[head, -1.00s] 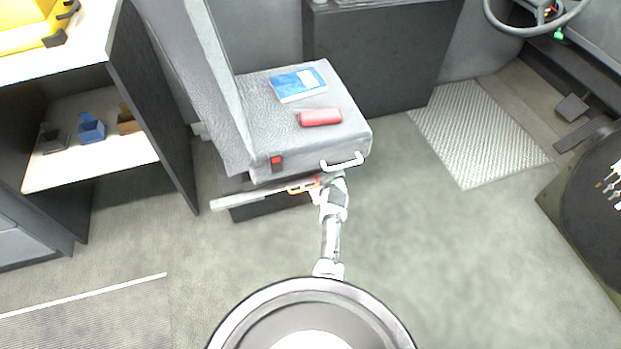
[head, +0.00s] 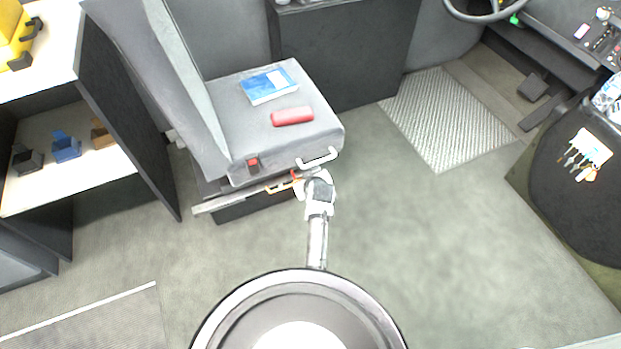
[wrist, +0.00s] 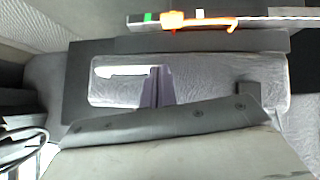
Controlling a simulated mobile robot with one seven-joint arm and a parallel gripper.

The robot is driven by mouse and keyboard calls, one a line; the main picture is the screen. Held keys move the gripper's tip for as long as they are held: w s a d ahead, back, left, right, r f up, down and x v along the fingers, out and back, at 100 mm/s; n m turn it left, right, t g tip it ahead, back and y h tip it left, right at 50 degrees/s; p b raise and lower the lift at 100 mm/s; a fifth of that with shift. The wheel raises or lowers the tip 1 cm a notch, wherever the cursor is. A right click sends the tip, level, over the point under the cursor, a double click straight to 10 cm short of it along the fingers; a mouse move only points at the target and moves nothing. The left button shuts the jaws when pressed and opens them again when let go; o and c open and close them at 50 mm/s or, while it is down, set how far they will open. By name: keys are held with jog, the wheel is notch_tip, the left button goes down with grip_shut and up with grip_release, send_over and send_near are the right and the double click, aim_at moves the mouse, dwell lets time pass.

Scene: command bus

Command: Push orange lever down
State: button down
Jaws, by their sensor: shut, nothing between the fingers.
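The orange lever (head: 279,188) is a thin looped handle low on the front side of the seat base, beside a pale rail. In the wrist view the orange lever (wrist: 200,20) lies across the top, apart from the fingertips in the picture. My gripper (wrist: 157,72) shows in the wrist view as two dark fingers held together, empty, pointing up the picture. In the head view my wrist is just right of the lever, below the seat's front edge, and hides the fingers. Whether they touch anything cannot be told.
The grey seat (head: 225,140) carries a blue booklet (head: 269,85) and a red case (head: 292,117). A white handle (head: 317,159) sticks out at its front, close above my wrist. A red buckle (head: 252,164) is on its side. The floor to the right is clear.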

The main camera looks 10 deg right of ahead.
jog(key=shift+v, duration=1.25)
jog(key=shift+d, duration=0.2)
